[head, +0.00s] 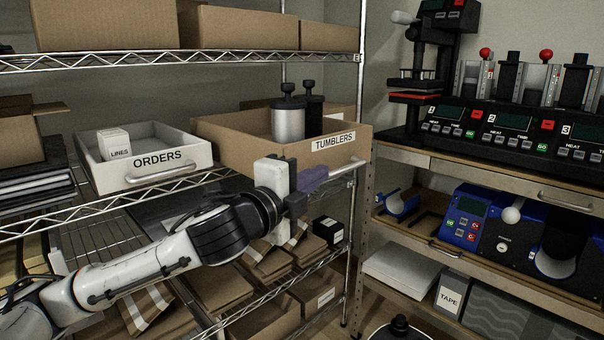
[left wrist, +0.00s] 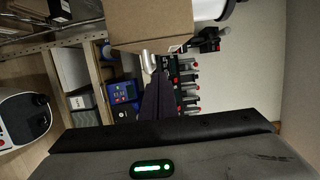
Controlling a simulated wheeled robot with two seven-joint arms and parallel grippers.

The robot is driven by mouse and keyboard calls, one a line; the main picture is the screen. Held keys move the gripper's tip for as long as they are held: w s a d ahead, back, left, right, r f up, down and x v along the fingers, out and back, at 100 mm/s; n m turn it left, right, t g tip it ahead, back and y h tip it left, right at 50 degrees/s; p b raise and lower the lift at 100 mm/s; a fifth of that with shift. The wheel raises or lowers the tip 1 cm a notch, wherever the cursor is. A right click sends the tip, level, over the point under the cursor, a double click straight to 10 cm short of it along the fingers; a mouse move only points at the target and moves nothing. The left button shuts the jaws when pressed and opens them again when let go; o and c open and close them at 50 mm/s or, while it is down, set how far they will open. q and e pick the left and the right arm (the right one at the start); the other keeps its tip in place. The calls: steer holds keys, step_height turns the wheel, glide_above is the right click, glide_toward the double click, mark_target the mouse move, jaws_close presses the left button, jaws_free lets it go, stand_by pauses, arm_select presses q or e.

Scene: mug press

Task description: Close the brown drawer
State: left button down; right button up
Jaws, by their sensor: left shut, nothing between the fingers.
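The brown drawer (head: 240,141), labelled TUMBLERS, sits on the wire shelf in the head view with tumblers (head: 289,120) standing in it. Its front sticks out past the shelf edge, and a pale bar handle (head: 347,168) runs along it. My left gripper (head: 324,176) is shut and empty, with its purple fingers at the drawer's front beside the handle. In the left wrist view the purple fingers (left wrist: 157,98) point at the brown drawer (left wrist: 150,24) and the end of its handle (left wrist: 148,62); whether they touch is unclear. My right gripper is not in view.
A white ORDERS drawer (head: 152,158) holding a small LINES box (head: 115,143) stands to the left on the same shelf. Cardboard boxes fill the shelves above and below. A workbench (head: 480,169) with mug presses stands at the right, beside the shelf post.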

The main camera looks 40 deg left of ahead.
arm_select(q)
steer(key=a, duration=0.3)
steer(key=shift+w+a, duration=0.1)
steer(key=shift+a, duration=0.25)
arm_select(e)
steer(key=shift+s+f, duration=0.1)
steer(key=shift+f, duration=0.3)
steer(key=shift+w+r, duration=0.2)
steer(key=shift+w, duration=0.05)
